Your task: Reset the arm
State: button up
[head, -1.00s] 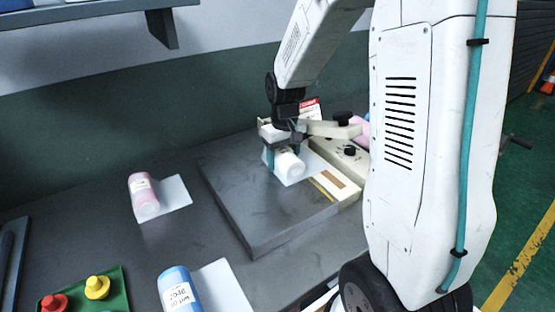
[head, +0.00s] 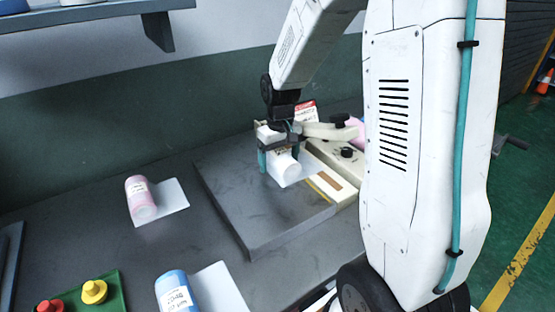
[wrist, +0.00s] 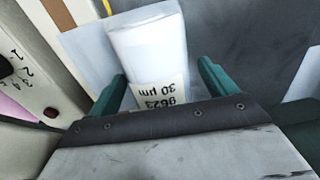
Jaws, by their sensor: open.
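My gripper (head: 280,161) is over the grey slab, pointing down, with its teal fingers apart. A white bottle (head: 284,168) lies on a white sheet between the fingers. In the wrist view the open fingers (wrist: 165,88) stand on either side of the white bottle (wrist: 148,50), with a gap visible on the right. Its label reads "9623 30 µm". Part of the bottle is hidden behind my gripper in both views.
The grey slab (head: 270,232) joins a cream device with black knobs (head: 347,152) on its right. A pink bottle (head: 140,199) and a blue bottle (head: 175,292) lie on white sheets. A green tray (head: 112,290) holds red and yellow knobbed pieces. A shelf (head: 90,14) hangs above.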

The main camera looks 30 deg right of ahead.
notch_tip(320, 180, up, 8)
jog(key=shift+f, duration=0.1)
jog(key=shift+m+g, duration=0.3)
jog(key=shift+g, duration=0.3)
jog(key=s, duration=0.2)
jog(key=s+a, duration=0.1)
jog(key=s, duration=0.1)
jog(key=shift+s+a, duration=0.1)
jog(key=shift+s, duration=0.15)
jog(key=s+a+r+t, duration=0.1)
jog(key=s+a+r, duration=0.1)
jog(key=s, duration=0.5)
jog(key=s+a+r, duration=0.3)
jog(key=s+a, duration=0.1)
jog(key=s, duration=0.2)
jog(key=s+a+r+n+t, duration=0.1)
jog(key=s+a+r, duration=0.1)
jog(key=s, duration=0.5)
jog(key=shift+s+a+r+t, duration=0.3)
jog(key=shift+s+a+r, duration=0.1)
jog(key=shift+r, duration=0.35)
